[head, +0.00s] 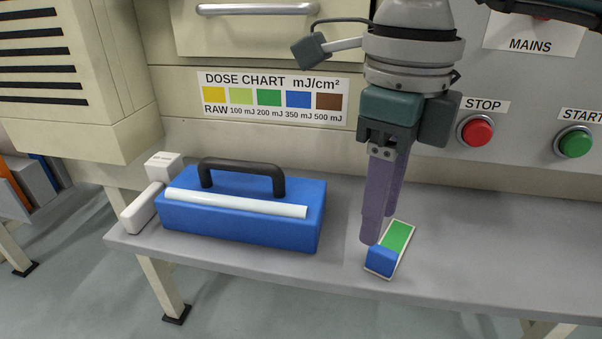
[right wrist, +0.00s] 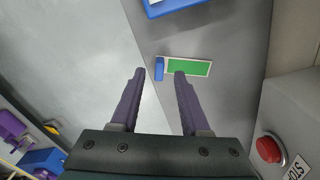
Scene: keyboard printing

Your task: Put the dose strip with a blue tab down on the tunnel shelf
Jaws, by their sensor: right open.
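The dose strip (head: 398,238) has a green patch in a pale border and a blue tab (head: 382,261) at its near end. It lies on the grey tunnel shelf (head: 480,255). In the right wrist view the strip (right wrist: 190,68) lies beyond the fingertips, with its blue tab (right wrist: 159,69) in line with the gap between them. My right gripper (head: 379,232) points down just above the strip; its fingers hide part of it in the head view. In the right wrist view the right gripper (right wrist: 159,73) is open with nothing between its fingers. My left gripper is not in view.
A blue toolbox (head: 245,229) with a black handle and a white tube (head: 236,203) on it stands left on the shelf. A white device (head: 150,195) is beside it. A red STOP button (head: 477,131) and green START button (head: 575,142) are on the back panel. The shelf's right side is clear.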

